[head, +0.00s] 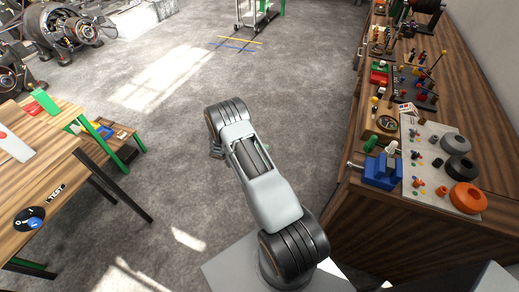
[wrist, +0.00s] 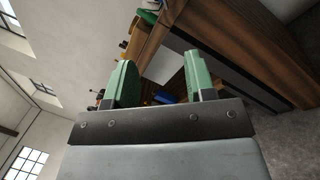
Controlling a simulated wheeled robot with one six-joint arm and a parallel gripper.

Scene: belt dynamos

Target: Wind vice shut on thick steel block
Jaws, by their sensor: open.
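The blue vice (head: 382,172) sits at the near left edge of the long wooden bench on the right, with its thin bar sticking out to the left. I cannot make out a thick steel block in or near its jaws. My gripper (wrist: 160,78) shows in the wrist view with two green fingers apart and nothing between them. In the head view my folded arm hides most of the gripper. It is over open floor, well left of the vice and not touching it. A small blue patch shows between the fingers in the wrist view, too small to name.
The right bench (head: 362,208) also holds orange (head: 467,197) and dark rings, a pale board and several small coloured parts. A wooden table (head: 60,175) stands at the left, with machines behind it.

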